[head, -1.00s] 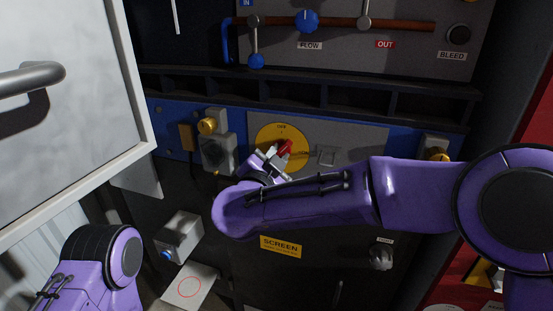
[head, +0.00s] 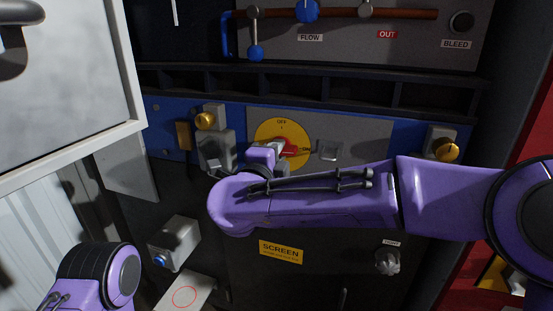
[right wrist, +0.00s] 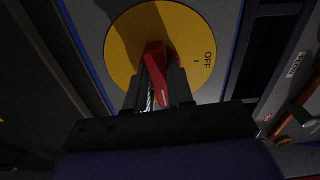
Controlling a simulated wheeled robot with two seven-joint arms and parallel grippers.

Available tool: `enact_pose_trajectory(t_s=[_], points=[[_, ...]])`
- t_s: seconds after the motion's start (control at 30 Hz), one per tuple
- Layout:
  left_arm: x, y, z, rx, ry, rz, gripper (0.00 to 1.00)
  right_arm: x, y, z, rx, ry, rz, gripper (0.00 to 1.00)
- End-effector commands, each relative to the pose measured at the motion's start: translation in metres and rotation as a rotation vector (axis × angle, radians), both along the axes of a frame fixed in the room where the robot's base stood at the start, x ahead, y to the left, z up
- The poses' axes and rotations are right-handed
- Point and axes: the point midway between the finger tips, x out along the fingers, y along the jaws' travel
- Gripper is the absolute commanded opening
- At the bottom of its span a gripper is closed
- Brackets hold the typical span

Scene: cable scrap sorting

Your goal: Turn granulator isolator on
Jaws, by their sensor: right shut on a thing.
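The isolator is a yellow disc (head: 268,128) on the grey panel, with OFF printed at its top and a second label at its right, partly hidden. Its red handle (head: 293,147) lies nearly level and points right, towards that second label. My right gripper (head: 280,149) is at the handle, with its wrist hiding the lower part of the disc. In the right wrist view the fingers (right wrist: 160,92) are shut on the red handle (right wrist: 155,68), with the yellow disc (right wrist: 125,45) behind. My left arm shows at the lower left; its gripper is out of view.
A SCREEN label (head: 281,252) is below my right arm. A white door (head: 75,90) stands at the left.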

Motion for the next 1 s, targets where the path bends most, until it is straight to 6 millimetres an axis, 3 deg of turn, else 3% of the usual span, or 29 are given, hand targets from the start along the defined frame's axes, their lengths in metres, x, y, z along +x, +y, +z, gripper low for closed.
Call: enact_pose_trajectory(t_s=[0.73,0.77,0.83,1.0], points=[[0.0,0.0,-0.0071,0.0,0.0,0.0,0.0,-0.0001,0.0,-0.0001,0.084,-0.026,0.0,0.0],[0.0,0.0,-0.0071,0.0,0.0,0.0,0.0,-0.0001,-0.0001,-0.0001,0.084,-0.026,0.0,0.25],[0.0,0.0,-0.0071,0.0,0.0,0.0,0.0,-0.0001,-0.0001,-0.0001,0.084,-0.026,0.0,0.47],[0.0,0.0,-0.0071,0.0,0.0,0.0,0.0,0.0,-0.0001,0.0,0.083,-0.026,0.0,0.47]])
